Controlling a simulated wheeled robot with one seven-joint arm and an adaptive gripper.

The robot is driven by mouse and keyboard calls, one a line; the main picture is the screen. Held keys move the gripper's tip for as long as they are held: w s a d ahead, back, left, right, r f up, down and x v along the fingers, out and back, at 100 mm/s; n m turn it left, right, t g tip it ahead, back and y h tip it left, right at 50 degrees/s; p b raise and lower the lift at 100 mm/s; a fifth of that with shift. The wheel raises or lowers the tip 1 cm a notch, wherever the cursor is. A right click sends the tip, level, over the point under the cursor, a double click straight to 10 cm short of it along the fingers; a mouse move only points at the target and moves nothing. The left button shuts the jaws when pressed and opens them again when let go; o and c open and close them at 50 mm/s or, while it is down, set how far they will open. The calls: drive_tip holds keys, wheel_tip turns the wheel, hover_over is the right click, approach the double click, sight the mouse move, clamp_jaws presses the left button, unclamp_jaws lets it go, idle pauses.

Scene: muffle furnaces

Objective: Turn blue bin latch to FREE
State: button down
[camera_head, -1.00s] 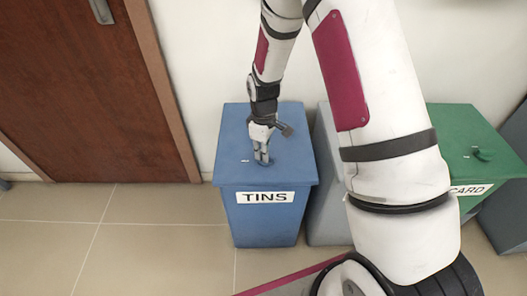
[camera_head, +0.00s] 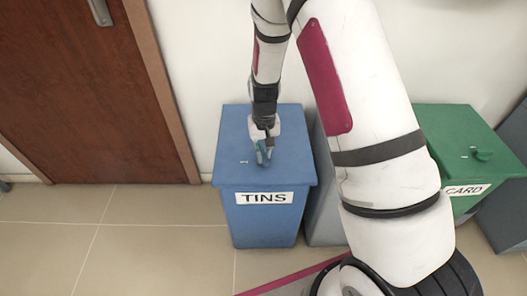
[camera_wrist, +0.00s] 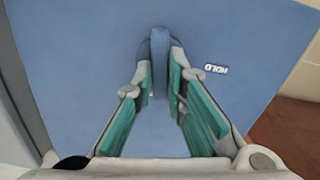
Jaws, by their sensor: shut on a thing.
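The blue bin (camera_head: 265,222) has a "TINS" label on its front and stands against the wall beside the door. Its latch (camera_wrist: 160,62) is a narrow blue handle on top of the lid, upright in the wrist view. My gripper (camera_head: 263,158) points down at the lid; in the wrist view my gripper (camera_wrist: 160,72) has its two teal-padded fingers on either side of the latch, shut on it. A "HOLD" label (camera_wrist: 216,70) lies on the lid to the right of the latch. No FREE label can be read; my fingers cover part of the lid.
A grey bin (camera_head: 324,215) stands close to the right of the blue bin, partly behind my arm. A green bin (camera_head: 458,140) labelled "CARD" is farther right. A brown door (camera_head: 80,90) is at left. The tiled floor (camera_head: 140,240) in front is clear.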

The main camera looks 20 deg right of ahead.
sight(264, 154)
drive_tip(key=shift+m, duration=1)
drive_tip(key=c, duration=1.6)
unclamp_jaws()
wheel_tip(264, 154, up, 12)
